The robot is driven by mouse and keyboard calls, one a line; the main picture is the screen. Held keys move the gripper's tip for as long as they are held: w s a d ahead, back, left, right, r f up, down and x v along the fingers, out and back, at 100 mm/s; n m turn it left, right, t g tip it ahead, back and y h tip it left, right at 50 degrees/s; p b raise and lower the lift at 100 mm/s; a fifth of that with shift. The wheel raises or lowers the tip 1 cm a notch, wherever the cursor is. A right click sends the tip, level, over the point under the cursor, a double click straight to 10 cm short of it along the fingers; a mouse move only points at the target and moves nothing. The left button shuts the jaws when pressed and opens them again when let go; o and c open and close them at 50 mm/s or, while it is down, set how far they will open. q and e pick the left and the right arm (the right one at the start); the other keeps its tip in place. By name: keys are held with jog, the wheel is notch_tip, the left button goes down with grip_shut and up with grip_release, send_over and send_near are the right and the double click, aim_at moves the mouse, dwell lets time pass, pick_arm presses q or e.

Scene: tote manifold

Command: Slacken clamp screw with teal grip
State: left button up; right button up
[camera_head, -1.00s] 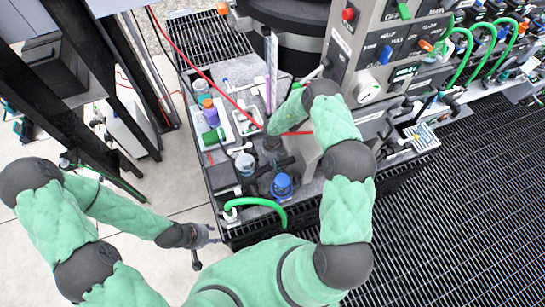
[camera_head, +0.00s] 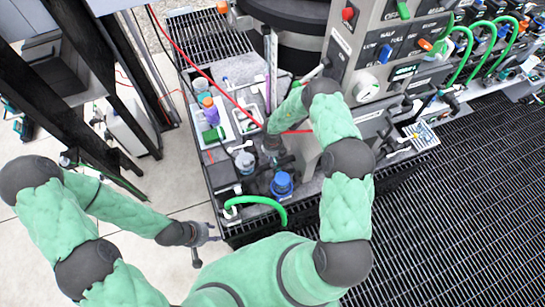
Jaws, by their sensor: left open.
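I cannot clearly pick out a clamp screw with a teal grip. A bright green part (camera_head: 213,134) lies on the white tray at the left of the grey bench (camera_head: 232,232), and I cannot tell whether it is a clamp screw. My left gripper (camera_head: 206,250) is open and empty, low beside the bench's front left corner, over the floor. My right arm reaches over the bench. Its gripper (camera_head: 274,150) points down among the dark fittings, its fingers too small and hidden to read.
A blue cap (camera_head: 282,184) and a green hose (camera_head: 262,203) stand at the bench front. A red line (camera_head: 215,85) crosses above the bench. A grey control panel (camera_head: 385,45) rises behind my right arm. Dark frame posts (camera_head: 75,120) stand at left.

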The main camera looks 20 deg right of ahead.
jog(key=shift+r, duration=0.1)
notch_tip(320, 180, up, 12)
dwell(0.5)
dwell(0.5)
